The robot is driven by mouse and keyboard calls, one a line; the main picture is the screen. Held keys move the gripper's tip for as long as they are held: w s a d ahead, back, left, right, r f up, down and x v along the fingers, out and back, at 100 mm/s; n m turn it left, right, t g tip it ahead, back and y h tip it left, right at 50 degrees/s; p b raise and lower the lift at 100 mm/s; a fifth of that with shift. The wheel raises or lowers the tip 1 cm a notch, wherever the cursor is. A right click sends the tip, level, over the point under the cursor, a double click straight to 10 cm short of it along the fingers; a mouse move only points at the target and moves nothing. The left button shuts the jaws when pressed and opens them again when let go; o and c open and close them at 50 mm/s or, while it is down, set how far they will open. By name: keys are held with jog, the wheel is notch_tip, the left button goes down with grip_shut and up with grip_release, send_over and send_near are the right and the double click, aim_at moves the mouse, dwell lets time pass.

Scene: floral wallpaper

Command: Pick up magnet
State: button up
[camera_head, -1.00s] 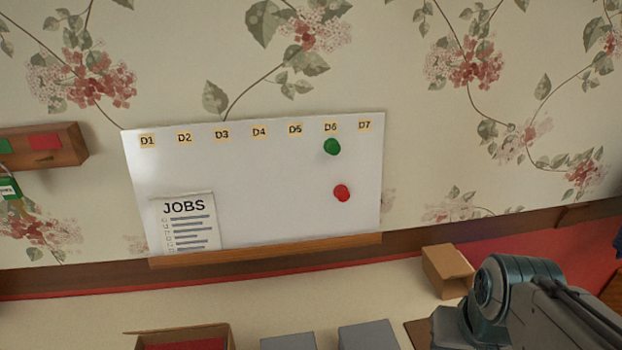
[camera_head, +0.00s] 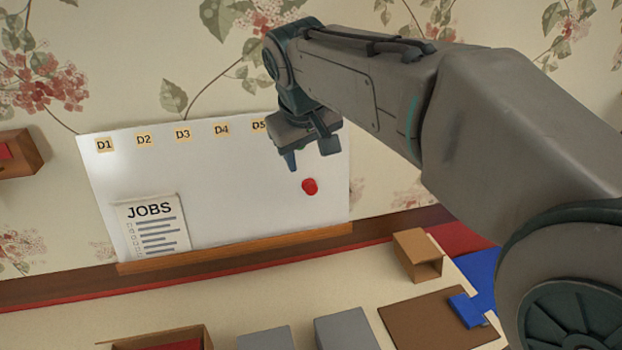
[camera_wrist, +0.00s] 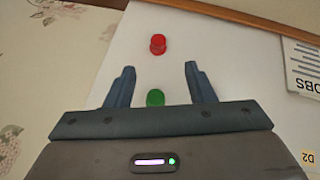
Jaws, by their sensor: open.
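A red round magnet (camera_head: 309,186) is on the whiteboard (camera_head: 215,185), just below and right of my gripper (camera_head: 308,160) in the head view. In the wrist view the red magnet (camera_wrist: 158,44) lies beyond the fingertips. A green magnet (camera_wrist: 155,98) shows between the two fingers of my gripper (camera_wrist: 158,72), near the palm edge, partly hidden by it. My gripper is open, and whether it touches the green magnet cannot be told. In the head view my arm hides the green magnet and the D6 and D7 labels.
A JOBS sheet (camera_head: 152,228) is at the board's lower left, above a wooden ledge (camera_head: 235,249). Below are a cardboard box (camera_head: 417,254), grey blocks (camera_head: 345,333), a brown panel (camera_head: 425,318) and a blue piece (camera_head: 467,310). The board's middle is clear.

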send_over(310, 186)
jog(key=s, duration=0.3)
notch_tip(310, 186, down, 7)
jog(key=shift+w+p+x, duration=0.2)
jog(key=shift+p+x, duration=0.65)
jog(key=shift+x, duration=2)
jog(key=shift+r, duration=0.1)
jog(key=c, duration=1)
